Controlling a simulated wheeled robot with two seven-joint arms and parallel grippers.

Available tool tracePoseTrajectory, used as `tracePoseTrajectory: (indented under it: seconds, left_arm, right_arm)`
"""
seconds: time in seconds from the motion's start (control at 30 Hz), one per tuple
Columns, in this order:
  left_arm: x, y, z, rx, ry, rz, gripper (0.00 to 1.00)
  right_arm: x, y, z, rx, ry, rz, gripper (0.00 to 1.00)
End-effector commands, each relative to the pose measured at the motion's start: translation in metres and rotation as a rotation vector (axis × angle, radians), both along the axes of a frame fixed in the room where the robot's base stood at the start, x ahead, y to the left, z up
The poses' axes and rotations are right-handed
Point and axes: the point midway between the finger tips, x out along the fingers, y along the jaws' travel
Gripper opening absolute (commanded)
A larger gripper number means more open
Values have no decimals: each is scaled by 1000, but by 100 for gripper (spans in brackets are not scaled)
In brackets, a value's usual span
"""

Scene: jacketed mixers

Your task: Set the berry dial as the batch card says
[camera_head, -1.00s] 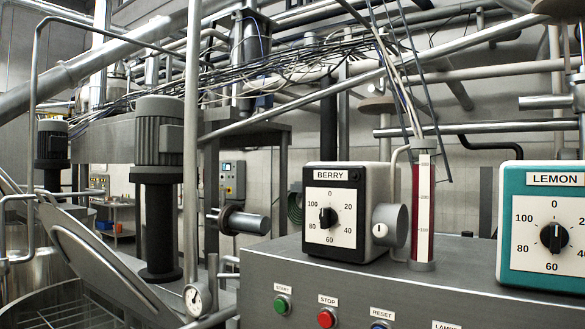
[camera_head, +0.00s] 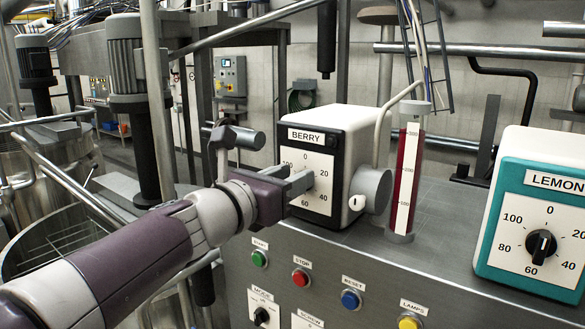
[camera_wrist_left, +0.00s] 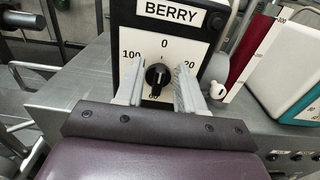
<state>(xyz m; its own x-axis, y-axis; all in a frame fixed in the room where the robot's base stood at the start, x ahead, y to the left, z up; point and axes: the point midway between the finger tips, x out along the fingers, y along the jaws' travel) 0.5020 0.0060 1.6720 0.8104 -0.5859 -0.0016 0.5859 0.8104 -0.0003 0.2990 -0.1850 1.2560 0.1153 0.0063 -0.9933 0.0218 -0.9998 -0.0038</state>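The berry dial box (camera_head: 318,155) has a white face with marks from 0 to 100 and a BERRY label. Its black knob (camera_wrist_left: 158,77) shows in the left wrist view, between the two fingers of my left gripper (camera_wrist_left: 157,85). The fingers are apart on either side of the knob, with gaps visible. In the head view my left gripper (camera_head: 300,182) reaches the dial face from the left and hides the knob there. The knob's white line points up, near 0. No batch card is seen. My right gripper is not in view.
A teal LEMON dial box (camera_head: 535,225) stands to the right on the grey console (camera_head: 400,262). A red sight tube (camera_head: 405,180) stands between the boxes. Green, red, blue and yellow buttons (camera_head: 301,278) line the console front. A tank with a grid is at left.

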Motion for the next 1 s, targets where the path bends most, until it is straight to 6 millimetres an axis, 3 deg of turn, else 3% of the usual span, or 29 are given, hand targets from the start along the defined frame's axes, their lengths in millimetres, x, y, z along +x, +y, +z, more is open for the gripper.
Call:
tracePoseTrajectory:
  seconds: [0.33,0.43,0.47,0.77,1.0]
  left_arm:
    - [7,-5,-1,1,0,0,38]
    - [7,-5,-1,1,0,0,6]
    - [7,-5,-1,1,0,0,0]
    - [6,-5,-2,12,-9,0,0]
    - [5,-7,-4,93,-69,-1,0]
  right_arm:
    - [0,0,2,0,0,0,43]
    - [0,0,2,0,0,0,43]
    - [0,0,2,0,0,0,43]
    - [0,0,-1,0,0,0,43]
    - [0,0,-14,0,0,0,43]
